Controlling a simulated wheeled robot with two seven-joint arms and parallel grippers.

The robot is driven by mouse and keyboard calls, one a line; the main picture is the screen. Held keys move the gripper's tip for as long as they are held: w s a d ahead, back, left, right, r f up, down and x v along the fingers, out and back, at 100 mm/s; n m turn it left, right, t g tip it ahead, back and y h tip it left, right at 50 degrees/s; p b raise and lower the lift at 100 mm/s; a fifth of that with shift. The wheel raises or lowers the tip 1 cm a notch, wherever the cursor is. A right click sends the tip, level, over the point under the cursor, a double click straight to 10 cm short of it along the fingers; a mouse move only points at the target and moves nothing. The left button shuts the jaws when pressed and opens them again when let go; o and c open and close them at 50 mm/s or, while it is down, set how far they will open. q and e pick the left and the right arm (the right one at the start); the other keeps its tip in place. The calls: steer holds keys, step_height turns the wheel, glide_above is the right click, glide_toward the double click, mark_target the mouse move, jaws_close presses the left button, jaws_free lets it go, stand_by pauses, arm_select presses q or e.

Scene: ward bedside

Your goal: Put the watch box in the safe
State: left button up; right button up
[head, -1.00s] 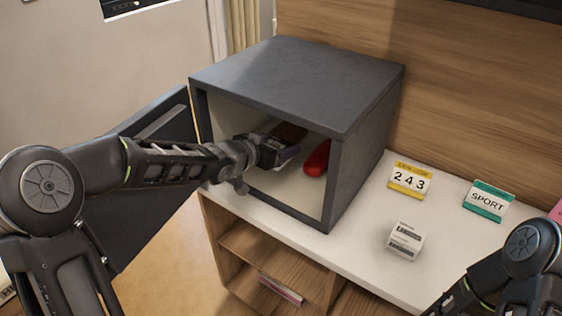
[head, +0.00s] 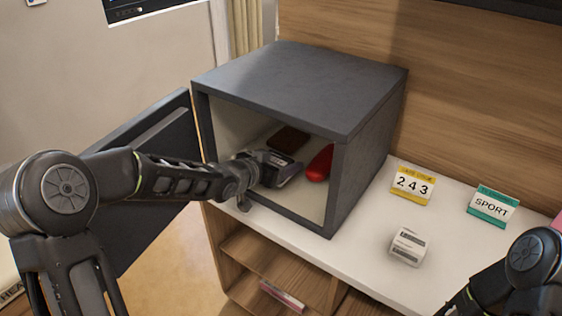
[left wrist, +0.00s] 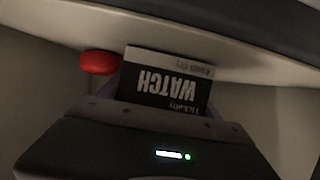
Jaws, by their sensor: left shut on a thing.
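The watch box (left wrist: 166,82) shows in the left wrist view as a dark box with a pale edge band and white "WATCH" lettering, upside down. My left gripper (head: 284,168) is shut on it, inside the open grey safe (head: 300,85). In the head view the gripper mostly hides the box, and I cannot tell whether the box touches the safe floor. The safe door (head: 160,135) stands swung open at the left, behind my left arm. My right gripper is out of view; only part of that arm shows at the lower right.
Inside the safe are a red rounded object (head: 319,163), right of the gripper, and a dark brown flat object (head: 289,139) behind it. On the white top stand a small white box (head: 407,247), a yellow "243" card (head: 412,184) and a green "SPORT" card (head: 492,206).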

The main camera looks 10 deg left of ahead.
arm_select(q)
steer(key=o, duration=1.3)
steer(key=shift+f, duration=0.1)
steer(key=shift+o, duration=0.2)
steer(key=shift+s+a+r, duration=0.1)
steer(key=shift+r, duration=0.15)
steer(key=p+v, duration=0.3)
steer(key=v, duration=0.8)
steer(key=shift+s+p, duration=0.15)
steer(key=shift+p, duration=0.2)
steer(key=shift+s, duration=0.25)
